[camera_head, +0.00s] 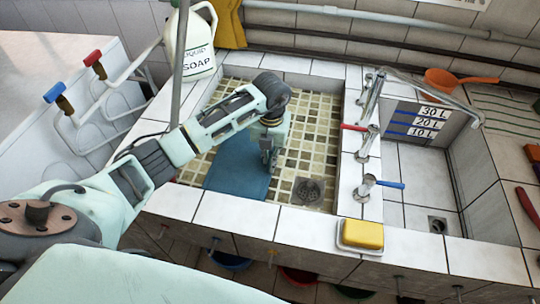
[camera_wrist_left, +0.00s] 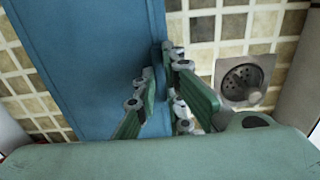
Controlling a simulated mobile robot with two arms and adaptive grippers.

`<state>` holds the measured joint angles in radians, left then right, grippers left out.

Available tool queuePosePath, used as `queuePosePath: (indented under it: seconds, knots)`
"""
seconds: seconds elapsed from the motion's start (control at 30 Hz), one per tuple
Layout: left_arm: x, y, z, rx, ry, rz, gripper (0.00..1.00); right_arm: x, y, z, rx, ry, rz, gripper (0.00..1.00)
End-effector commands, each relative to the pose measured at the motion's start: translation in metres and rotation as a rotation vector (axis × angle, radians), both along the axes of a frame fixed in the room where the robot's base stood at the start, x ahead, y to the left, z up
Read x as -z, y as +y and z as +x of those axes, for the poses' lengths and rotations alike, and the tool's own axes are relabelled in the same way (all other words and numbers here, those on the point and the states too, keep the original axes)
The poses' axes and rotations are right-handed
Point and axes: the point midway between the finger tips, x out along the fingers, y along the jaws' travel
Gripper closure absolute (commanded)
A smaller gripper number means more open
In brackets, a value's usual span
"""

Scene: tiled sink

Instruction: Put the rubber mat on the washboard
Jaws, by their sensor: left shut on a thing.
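The blue rubber mat (camera_head: 236,180) lies in the left basin, which has a mosaic floor. It also fills the middle left of the left wrist view (camera_wrist_left: 95,50). My left gripper (camera_head: 268,158) points down into this basin at the mat's right edge. In the left wrist view its fingers (camera_wrist_left: 161,75) are shut on that edge, with a raised strip of mat between them. A ribbed surface (camera_head: 505,112) at the upper right may be the washboard; I cannot tell for sure. My right gripper is not in view.
A drain (camera_head: 308,191) lies right of the mat. Taps (camera_head: 368,128) stand on the wall between the basins. A yellow sponge or soap (camera_head: 362,235) sits on the front rim. A soap jug (camera_head: 190,45) and an orange scoop (camera_head: 440,82) stand at the back.

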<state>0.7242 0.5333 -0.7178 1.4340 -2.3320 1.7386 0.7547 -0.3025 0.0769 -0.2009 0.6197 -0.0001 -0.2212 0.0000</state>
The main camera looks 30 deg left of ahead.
Motion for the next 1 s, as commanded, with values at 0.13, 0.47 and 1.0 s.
queuePosePath:
  seconds: [0.13,0.47,1.0]
  knots:
    - [0.001,0.000,0.000,-0.001,0.000,0.000,0.80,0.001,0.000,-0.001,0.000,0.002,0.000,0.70]
    - [0.001,0.000,0.000,-0.001,0.000,0.001,0.72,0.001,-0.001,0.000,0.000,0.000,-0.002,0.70]
    - [-0.078,-0.001,0.002,0.001,-0.005,0.001,0.72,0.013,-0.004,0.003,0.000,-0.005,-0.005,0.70]
